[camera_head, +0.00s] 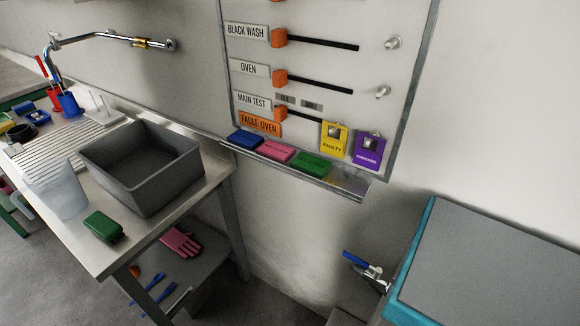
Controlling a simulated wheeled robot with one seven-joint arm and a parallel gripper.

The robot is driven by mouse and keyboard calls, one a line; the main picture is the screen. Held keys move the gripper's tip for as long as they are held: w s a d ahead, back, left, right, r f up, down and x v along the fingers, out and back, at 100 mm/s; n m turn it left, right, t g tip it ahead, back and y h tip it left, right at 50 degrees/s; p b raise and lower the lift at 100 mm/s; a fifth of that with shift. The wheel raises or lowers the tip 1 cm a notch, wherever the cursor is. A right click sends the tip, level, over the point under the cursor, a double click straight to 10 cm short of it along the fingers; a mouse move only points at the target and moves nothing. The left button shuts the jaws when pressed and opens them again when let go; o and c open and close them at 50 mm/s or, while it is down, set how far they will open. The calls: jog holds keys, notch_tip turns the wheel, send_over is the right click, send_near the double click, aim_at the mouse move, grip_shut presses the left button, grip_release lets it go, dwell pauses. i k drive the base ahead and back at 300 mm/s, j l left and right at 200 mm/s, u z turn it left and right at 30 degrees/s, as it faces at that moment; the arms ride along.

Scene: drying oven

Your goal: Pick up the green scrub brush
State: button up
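A small green block-shaped thing (103,227) lies on the front part of the sink table, next to a grey basin and a translucent jug. It may be the green scrub brush, but bristles cannot be made out. My gripper is not in view.
The grey basin (141,186) and translucent jug (55,187) stand on the table (203,188). A lower shelf holds a pink glove (181,243) and blue-handled tools (146,289). A wall board (330,70) has colored blocks on its ledge. A teal-edged grey surface (495,265) is at right.

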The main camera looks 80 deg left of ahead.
aim_at(106, 228)
jog(key=u, duration=3.6)
jog(key=z, duration=3.7)
jog(key=u, duration=3.5)
